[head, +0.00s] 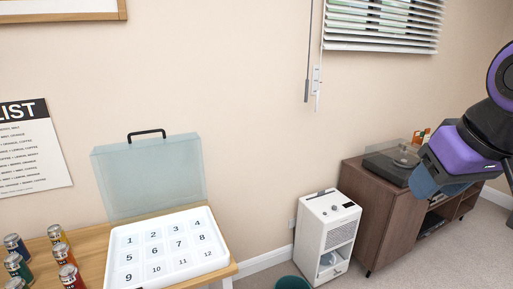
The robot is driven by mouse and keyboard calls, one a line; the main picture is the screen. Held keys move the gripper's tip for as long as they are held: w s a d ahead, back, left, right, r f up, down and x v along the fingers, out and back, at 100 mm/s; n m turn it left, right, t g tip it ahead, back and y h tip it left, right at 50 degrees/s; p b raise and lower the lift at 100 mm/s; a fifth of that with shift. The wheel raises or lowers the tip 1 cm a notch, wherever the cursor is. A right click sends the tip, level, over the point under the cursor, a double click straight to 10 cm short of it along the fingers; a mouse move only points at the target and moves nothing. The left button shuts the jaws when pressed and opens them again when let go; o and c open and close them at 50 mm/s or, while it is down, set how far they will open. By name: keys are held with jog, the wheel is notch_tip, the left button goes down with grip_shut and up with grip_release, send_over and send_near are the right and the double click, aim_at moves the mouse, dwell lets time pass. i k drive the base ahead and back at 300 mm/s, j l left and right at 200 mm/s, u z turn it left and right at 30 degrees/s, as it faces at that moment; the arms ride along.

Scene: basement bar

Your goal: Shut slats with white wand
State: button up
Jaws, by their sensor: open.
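The white slatted blind (385,27) hangs over the window at the top right. A thin white wand (319,88) hangs at the blind's left side, against the wall. A dark grey wand (308,70) hangs just left of it. The tops of both are cut off or unclear. My gripper (424,184) is at the right, below and to the right of the wands and well apart from them. It is open, and nothing shows in it.
A wooden cabinet (391,215) with a turntable (390,168) stands behind my gripper. A white appliance (322,238) stands below the wands, near a green bin (292,283). At left, a table holds a numbered tray (115,262) and several cans. The wall around the wands is clear.

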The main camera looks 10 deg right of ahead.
aim_at(318, 91)
jog(key=i+l, duration=1.15)
jog(key=i+l+u, duration=0.1)
jog(key=l, duration=0.3)
jog(key=i+l, duration=0.85)
jog(key=k+l+z, duration=0.05)
jog(key=l, duration=0.1)
